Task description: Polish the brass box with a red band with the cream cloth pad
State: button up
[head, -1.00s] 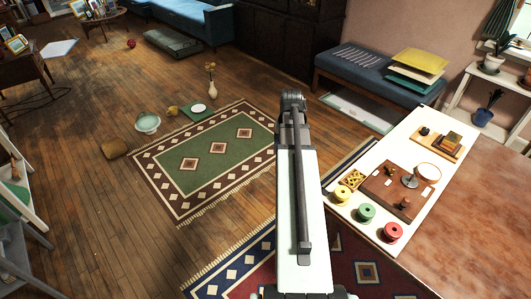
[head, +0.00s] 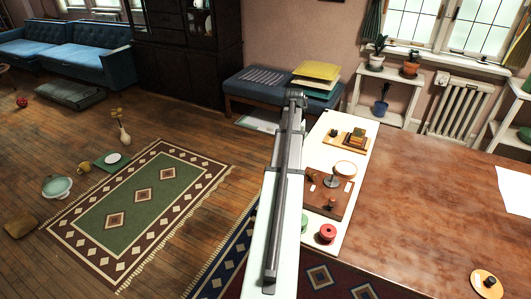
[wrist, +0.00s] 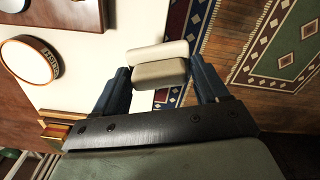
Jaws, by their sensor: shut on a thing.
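My gripper (wrist: 162,88) shows in the wrist view with blue fingers shut on the cream cloth pad (wrist: 160,72). The pad is held over the edge of a white surface, apart from other things there. In the head view a small brass-coloured box (head: 358,136) sits on a wooden tray at the far end of the white strip; its band is too small to make out. In the wrist view a golden, reddish-edged block (wrist: 56,130) shows at lower left, partly covered by my gripper; I cannot tell whether it is the box. My gripper is hidden in the head view.
A round cream-topped piece on a stand (head: 345,170) stands on a brown board (head: 319,195). A red spool (head: 327,233) sits nearer. The brown tabletop (head: 420,200) is largely clear. A patterned green rug (head: 145,205) lies on the floor at left.

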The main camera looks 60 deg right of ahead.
jog(key=s+d+r+m, duration=0.2)
jog(key=s+d, duration=0.7)
jog(key=s, duration=0.1)
jog(key=s+d+r+m, duration=0.1)
jog(key=s+d+r, duration=0.2)
jog(key=s+d, duration=0.65)
send_near(356, 136)
jog(key=d+r, duration=0.2)
jog(key=d, duration=0.5)
jog(key=shift+m, duration=0.4)
jog(key=shift+f, duration=3.25)
jog(key=shift+a+f, duration=0.2)
jog(key=shift+f, duration=0.7)
jog(key=shift+a, duration=0.85)
jog(key=shift+c, duration=0.4)
jog(key=shift+a, duration=2.6)
jog(key=shift+d, duration=3.6)
jog(key=shift+d+r, duration=0.1)
jog(key=shift+d, duration=0.1)
notch_tip(356, 136, up, 8)
